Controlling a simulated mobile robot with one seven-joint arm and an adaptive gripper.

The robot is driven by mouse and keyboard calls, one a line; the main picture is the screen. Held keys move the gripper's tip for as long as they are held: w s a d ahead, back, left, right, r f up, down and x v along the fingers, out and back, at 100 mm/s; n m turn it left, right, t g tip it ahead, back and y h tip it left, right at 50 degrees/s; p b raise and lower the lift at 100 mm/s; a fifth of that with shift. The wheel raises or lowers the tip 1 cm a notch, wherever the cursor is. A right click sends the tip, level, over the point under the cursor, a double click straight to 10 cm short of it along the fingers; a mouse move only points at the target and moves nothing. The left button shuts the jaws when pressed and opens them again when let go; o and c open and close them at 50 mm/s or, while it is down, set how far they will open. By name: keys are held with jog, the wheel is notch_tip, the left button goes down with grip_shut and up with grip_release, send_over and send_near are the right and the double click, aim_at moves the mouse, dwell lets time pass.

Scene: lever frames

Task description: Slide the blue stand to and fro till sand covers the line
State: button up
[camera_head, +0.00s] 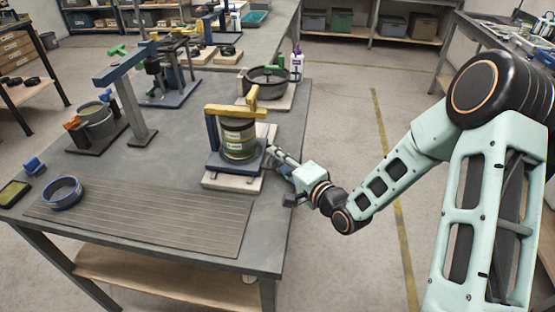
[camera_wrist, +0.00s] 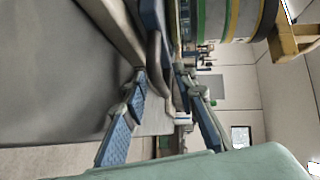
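The blue stand (camera_head: 213,135) is upright on a pale base block (camera_head: 232,183) near the table's right edge. It holds a round container (camera_head: 238,140) with dark and yellowish bands, under a yellow crossbar (camera_head: 236,111). Whether sand covers a line cannot be told at this size. My gripper (camera_head: 272,153) is at the right side of the stand's base, low and close to it. In the wrist view, my gripper's (camera_wrist: 161,80) blue-padded fingers are apart, with a narrow blue-grey part running between them. Contact with it cannot be made out. The banded container (camera_wrist: 228,18) shows at the top right.
A ribbed mat (camera_head: 140,215) and a blue ring (camera_head: 62,193) lie at the table's front left. A blue-grey post (camera_head: 132,105) and a grey bucket (camera_head: 95,122) stand at left. A dark pan (camera_head: 266,82) and white bottle (camera_head: 297,63) stand behind.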

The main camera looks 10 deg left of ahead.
jog(key=v, duration=1.2)
jog(key=shift+f, duration=0.1)
